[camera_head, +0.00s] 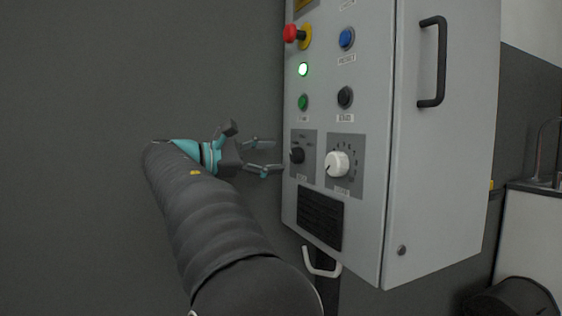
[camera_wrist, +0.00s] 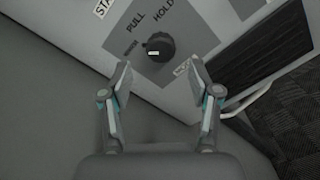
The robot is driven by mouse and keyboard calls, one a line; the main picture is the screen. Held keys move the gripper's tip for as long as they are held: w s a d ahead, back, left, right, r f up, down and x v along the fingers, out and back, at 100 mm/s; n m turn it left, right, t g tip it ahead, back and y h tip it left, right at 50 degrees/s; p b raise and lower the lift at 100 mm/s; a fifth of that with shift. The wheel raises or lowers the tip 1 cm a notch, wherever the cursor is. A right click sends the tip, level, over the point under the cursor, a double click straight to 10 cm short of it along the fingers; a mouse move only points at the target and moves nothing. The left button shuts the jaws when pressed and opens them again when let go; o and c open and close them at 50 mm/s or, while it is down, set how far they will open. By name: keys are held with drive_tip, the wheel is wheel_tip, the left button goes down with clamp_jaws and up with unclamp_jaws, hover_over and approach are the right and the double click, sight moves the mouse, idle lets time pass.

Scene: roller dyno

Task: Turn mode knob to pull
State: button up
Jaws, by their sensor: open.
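The mode knob (camera_head: 297,155) is small and black, on a dark plate at the lower left of the grey cabinet's front. In the wrist view the knob (camera_wrist: 160,46) is near the top centre, with PULL and HOLD printed above it and a third, hard-to-read word to its left. A white mark shows on the knob's lower left face; which word it points to, I cannot tell. My gripper (camera_head: 272,157) is open and empty, left of the knob and apart from it. In the wrist view my two fingertips (camera_wrist: 161,78) are spread below the knob.
A white dial (camera_head: 337,164) sits just right of the knob. Above are a green lamp (camera_head: 303,69), a red emergency button (camera_head: 292,33), and blue (camera_head: 346,38), green (camera_head: 303,102) and black (camera_head: 345,97) buttons. A dark vent (camera_head: 320,218) is below. The left wall side is clear.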

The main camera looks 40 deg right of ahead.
sight(292, 155)
drive_tip(key=shift+x, duration=2.5)
drive_tip(key=c, duration=1.2)
